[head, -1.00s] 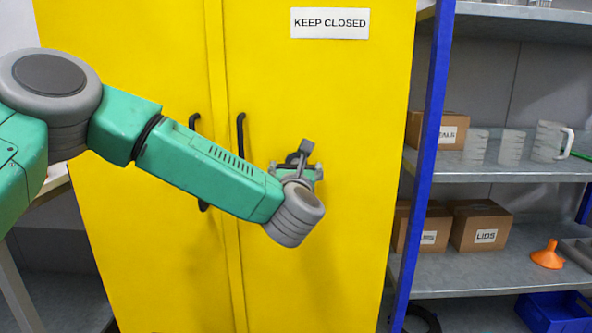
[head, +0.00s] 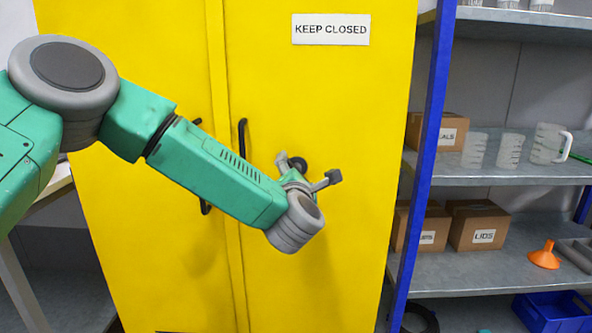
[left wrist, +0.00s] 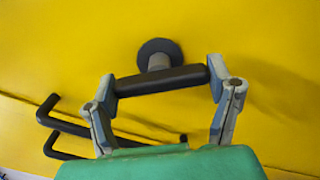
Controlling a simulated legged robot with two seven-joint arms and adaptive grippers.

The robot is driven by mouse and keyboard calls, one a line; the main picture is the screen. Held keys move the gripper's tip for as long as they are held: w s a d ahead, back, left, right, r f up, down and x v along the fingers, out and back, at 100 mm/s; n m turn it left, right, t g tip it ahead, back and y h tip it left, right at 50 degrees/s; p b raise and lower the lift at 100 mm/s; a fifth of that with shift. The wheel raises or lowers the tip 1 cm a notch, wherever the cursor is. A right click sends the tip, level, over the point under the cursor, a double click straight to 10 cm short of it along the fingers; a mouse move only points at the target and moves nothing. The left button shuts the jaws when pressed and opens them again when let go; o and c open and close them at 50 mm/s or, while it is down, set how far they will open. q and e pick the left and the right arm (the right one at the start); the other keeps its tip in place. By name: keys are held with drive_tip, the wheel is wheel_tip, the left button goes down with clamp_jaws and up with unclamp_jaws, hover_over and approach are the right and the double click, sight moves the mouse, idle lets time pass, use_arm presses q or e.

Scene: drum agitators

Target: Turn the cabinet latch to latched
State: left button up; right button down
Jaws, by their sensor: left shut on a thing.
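The cabinet latch shows in the left wrist view as a dark bar (left wrist: 162,80) standing off a round dark base (left wrist: 160,52) on the yellow cabinet (head: 330,95). My left gripper (head: 309,170) is at the latch, on the right-hand door. In the left wrist view its grey fingers (left wrist: 162,83) are shut on the bar, one at each end. The bar tilts slightly up to the right there. In the head view the gripper mostly covers the latch; a dark round part (head: 299,164) shows behind it. My right gripper is not in view.
A black door handle (head: 242,150) stands just left of the gripper; two handles also show low left in the left wrist view (left wrist: 65,124). A blue shelf post (head: 424,160) is right of the cabinet. Shelves beyond hold boxes (head: 479,225), jugs and an orange funnel (head: 544,255).

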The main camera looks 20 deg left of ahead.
use_arm(q)
drive_tip(key=m+p, duration=0.2)
drive_tip(key=m, duration=0.2)
drive_tip(key=shift+r+m, duration=0.15)
drive_tip(key=shift+m, duration=0.15)
drive_tip(key=shift+m+p, duration=0.8)
drive_tip(key=shift+m, duration=0.8)
drive_tip(key=shift+f, duration=0.2)
drive_tip(key=o, duration=1.1)
drive_tip(key=shift+w+d+f, duration=0.1)
drive_tip(key=shift+w, duration=0.1)
drive_tip(key=shift+s+d, duration=0.1)
drive_tip(key=shift+s, duration=0.15)
drive_tip(key=v, duration=1.1)
drive_tip(key=shift+s+d, duration=0.1)
drive_tip(key=shift+s, duration=0.1)
